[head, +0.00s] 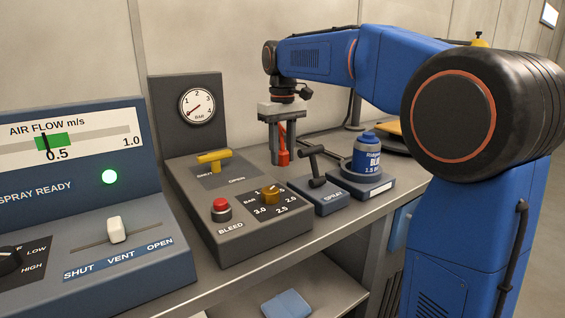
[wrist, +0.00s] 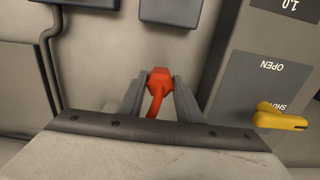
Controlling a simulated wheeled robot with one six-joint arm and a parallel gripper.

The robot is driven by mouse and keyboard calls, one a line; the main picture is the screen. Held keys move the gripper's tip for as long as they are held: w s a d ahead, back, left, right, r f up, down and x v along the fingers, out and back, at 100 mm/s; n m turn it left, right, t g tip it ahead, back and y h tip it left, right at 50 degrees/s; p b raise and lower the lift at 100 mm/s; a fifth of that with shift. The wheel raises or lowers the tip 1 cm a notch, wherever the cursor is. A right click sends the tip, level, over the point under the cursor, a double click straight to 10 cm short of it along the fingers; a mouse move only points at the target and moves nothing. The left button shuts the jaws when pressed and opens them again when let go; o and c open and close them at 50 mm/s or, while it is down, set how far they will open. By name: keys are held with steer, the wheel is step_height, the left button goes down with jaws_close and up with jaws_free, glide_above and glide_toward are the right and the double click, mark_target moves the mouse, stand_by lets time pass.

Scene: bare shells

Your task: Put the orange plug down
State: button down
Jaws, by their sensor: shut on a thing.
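My gripper (head: 284,153) hangs pointing down over the back of the bench, between the pressure panel and the spray unit. Its fingers are shut on the orange plug (head: 283,157), which looks red-orange. In the wrist view the plug's hexagonal head (wrist: 159,75) shows between the two fingertips (wrist: 159,88), with an orange stem or cord running back toward the palm. The plug's lower end is close to the bench top in the head view. I cannot tell whether it touches.
The pressure panel (head: 258,230) with a yellow valve handle (head: 213,157) stands left of my gripper. The spray unit (head: 318,196) with a black lever and a blue paint can (head: 367,155) stand to the right. A wall lies behind.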

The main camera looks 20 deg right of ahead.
mark_target(282, 164)
steer(key=shift+f, duration=1.4)
steer(key=shift+f, duration=0.6)
steer(key=c, duration=1.3)
jaws_free()
step_height(282, 164, up, 13)
steer(key=shift+r, duration=0.15)
